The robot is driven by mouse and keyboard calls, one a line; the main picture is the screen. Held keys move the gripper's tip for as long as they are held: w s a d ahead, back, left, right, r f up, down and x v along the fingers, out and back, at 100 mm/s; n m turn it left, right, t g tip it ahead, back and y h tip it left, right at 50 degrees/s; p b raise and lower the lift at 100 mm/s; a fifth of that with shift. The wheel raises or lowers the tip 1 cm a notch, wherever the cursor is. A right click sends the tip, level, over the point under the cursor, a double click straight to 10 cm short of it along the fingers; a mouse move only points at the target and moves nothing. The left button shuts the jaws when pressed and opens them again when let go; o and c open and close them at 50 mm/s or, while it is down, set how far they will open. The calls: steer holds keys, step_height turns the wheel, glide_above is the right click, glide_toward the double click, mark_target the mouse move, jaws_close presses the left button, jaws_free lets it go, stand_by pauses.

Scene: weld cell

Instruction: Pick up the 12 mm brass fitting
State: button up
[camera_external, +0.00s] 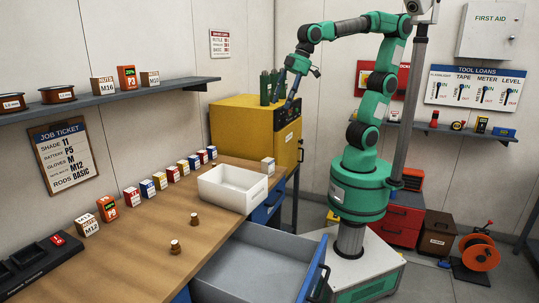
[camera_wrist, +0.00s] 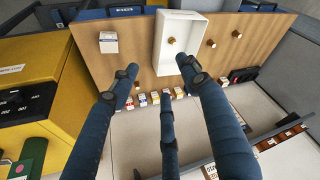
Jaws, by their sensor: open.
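Two small brass fittings stand on the wooden bench, a farther one (camera_external: 194,219) and a nearer one (camera_external: 175,246). They also show in the wrist view, one just right of the white tray (camera_wrist: 210,43) and one farther right (camera_wrist: 237,34). A third brass fitting (camera_wrist: 172,40) lies inside the white tray; the tray wall hides it in the external view. I cannot read any size, so I cannot tell which is 12 mm. My gripper (camera_external: 291,102) is open and empty, high beside the yellow cabinet, far from the fittings. Its spread fingers (camera_wrist: 158,66) show in the wrist view.
The white tray (camera_external: 225,176) stands on the bench (camera_external: 150,222). Several small boxes (camera_external: 160,181) line the wall side. The yellow cabinet (camera_external: 238,122) with green bottles stands beyond the bench. A blue drawer (camera_external: 262,262) is pulled out in front. A shelf (camera_external: 115,97) overhangs the back.

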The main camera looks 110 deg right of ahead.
steer(key=w+a+r+p, duration=0.1)
steer(key=w+a, duration=0.2)
steer(key=w, duration=0.4)
steer(key=w+a+r+p, duration=0.1)
steer(key=w+a, duration=0.1)
steer(key=w, duration=0.6)
steer(key=m+g+p, duration=0.2)
steer(key=g+p, duration=0.1)
steer(key=p, duration=0.2)
glide_above(175, 242)
steer(key=s, duration=0.1)
step_height(175, 242, down, 25)
steer(key=shift+a, duration=0.3)
steer(key=shift+f, duration=0.1)
steer(key=shift+w+d+f+b, duration=0.15)
steer(key=shift+f+b, duration=0.1)
steer(key=shift+f, duration=1.15)
steer(key=shift+w+a+f+b, duration=0.15)
steer(key=shift+f+b, duration=0.15)
steer(key=shift+f, duration=1.1)
steer(key=shift+w+d+f+b, duration=0.15)
steer(key=shift+f+b, duration=0.1)
steer(key=shift+f, duration=1.15)
steer(key=shift+w+d+f+b, duration=0.1)
steer(key=shift+f+b, duration=0.25)
steer(key=shift+f, duration=0.95)
steer(key=shift+w+f+b, duration=0.1)
steer(key=shift+f+b, duration=0.2)
steer(key=shift+f, duration=1)
